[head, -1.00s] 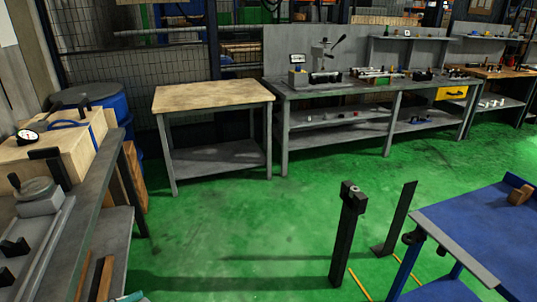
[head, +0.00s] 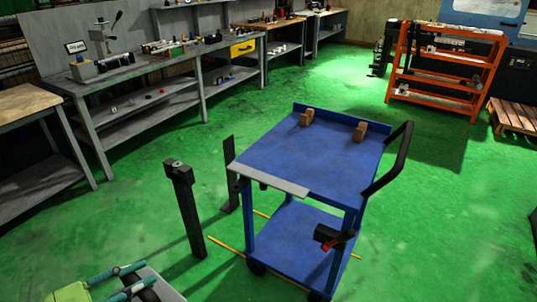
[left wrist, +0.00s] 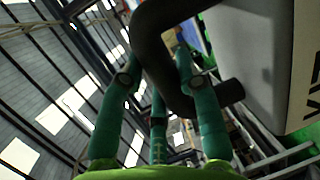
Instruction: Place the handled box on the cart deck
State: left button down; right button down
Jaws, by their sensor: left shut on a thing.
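The blue cart deck (head: 310,160) stands in the middle of the head view, with a grey strip along its near left edge. My left gripper (head: 138,277), green with teal fingers, is at the bottom left of the head view, nearer than the cart and apart from it. In the left wrist view its fingers are shut on the thick black handle (left wrist: 152,50) of the handled box (left wrist: 255,60), which is pale grey with dark lettering. Only a grey part of the box (head: 168,291) shows in the head view; the rest is cut off. My right gripper is not in view.
Two brown blocks (head: 360,131) sit at the deck's far edge. The cart has a black push handle (head: 397,160) on the right. Black posts (head: 184,208) stand left of the cart. A grey workbench (head: 125,80) lines the back left; green floor (head: 440,220) is free at right.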

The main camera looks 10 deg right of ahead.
aim_at(310, 156)
jog(key=i+l+z, duration=0.1)
jog(key=z, duration=1.1)
jog(key=i+j, duration=0.25)
jog(key=i, duration=0.2)
jog(key=i+j, duration=0.25)
jog(key=i, duration=0.25)
